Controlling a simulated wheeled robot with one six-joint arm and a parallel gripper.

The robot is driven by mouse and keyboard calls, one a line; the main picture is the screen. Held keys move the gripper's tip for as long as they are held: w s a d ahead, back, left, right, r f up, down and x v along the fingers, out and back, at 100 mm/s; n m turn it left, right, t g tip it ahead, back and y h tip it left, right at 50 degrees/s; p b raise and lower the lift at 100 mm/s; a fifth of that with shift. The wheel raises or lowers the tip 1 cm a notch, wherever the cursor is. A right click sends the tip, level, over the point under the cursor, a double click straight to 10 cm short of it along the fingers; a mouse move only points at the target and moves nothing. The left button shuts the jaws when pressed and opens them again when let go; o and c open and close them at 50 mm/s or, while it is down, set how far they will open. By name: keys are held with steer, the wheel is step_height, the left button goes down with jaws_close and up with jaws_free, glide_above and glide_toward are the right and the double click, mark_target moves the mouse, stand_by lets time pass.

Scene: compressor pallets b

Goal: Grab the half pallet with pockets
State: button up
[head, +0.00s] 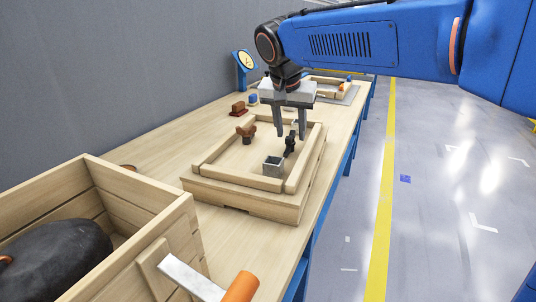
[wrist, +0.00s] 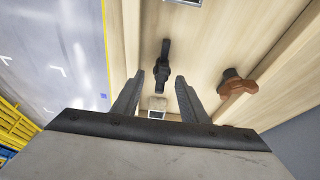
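A wooden pallet (head: 250,203) with a raised wooden rim and dark slots low in its near side stands on the bench in the head view. Inside the rim are a grey square cup (head: 273,166), a black fitting (head: 290,145) and a brown fitting (head: 246,132). In the wrist view the pallet floor (wrist: 205,50) shows with the black fitting (wrist: 163,62) and brown fitting (wrist: 236,85). My gripper (head: 291,136) is over the pallet's far part, pointing down, fingers apart and empty. It also shows open in the wrist view (wrist: 160,76).
A wooden crate (head: 150,195) holding a dark rounded object (head: 60,262) stands at the near left. An orange-handled tool (head: 240,288) is beside it. A second tray (head: 347,94) and a blue-framed gauge (head: 245,62) are farther back. A grey wall runs along the left.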

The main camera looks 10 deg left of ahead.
mark_target(290, 132)
steer(key=x, duration=0.3)
steer(key=shift+w+a+f, duration=0.1)
steer(key=shift+w+f, duration=0.05)
steer(key=shift+f, duration=0.05)
steer(key=shift+c, duration=0.6)
jaws_close()
steer(key=shift+r, duration=0.15)
stand_by(0.5)
